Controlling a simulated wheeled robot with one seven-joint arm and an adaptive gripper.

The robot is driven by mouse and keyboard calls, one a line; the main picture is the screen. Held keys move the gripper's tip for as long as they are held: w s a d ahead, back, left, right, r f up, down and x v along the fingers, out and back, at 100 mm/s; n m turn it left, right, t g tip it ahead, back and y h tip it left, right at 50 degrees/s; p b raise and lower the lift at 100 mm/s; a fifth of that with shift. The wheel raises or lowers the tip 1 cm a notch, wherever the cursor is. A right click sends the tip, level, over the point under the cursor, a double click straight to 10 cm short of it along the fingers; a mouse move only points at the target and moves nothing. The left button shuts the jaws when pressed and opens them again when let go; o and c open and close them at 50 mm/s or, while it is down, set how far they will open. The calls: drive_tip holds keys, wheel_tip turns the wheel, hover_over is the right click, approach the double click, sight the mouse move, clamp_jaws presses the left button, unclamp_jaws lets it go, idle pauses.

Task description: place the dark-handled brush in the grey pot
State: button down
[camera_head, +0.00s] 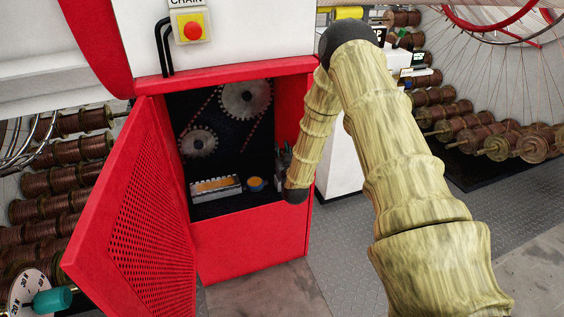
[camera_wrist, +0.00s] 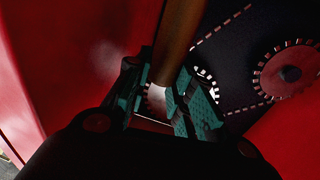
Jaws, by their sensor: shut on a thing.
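My gripper (camera_wrist: 160,97) is shut on a brush (camera_wrist: 178,35) in the wrist view. Its dark brown handle runs up and out of the frame, and a pale band shows between the fingers. The brush's lower end is hidden. In the head view my gripper (camera_head: 284,158) is at the right side of the cabinet opening, small and dark; the brush cannot be made out there. A small round blue-grey pot (camera_head: 256,190) with an orange inside sits on the cabinet floor, left of my gripper. I cannot tell whether it is the grey pot.
The red cabinet (camera_head: 240,245) has its perforated door (camera_head: 140,215) swung open to the left. A pale ridged block (camera_head: 215,192) with an orange top lies left of the pot. Toothed gears (camera_head: 245,98) and a chain are on the back wall. Copper spools (camera_head: 435,97) line both sides.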

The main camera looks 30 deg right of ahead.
drive_tip(key=shift+f, duration=2.05)
drive_tip(key=shift+f+b, duration=0.1)
drive_tip(key=shift+b, duration=0.2)
drive_tip(key=c, duration=1.2)
unclamp_jaws()
drive_tip(key=shift+c, duration=0.2)
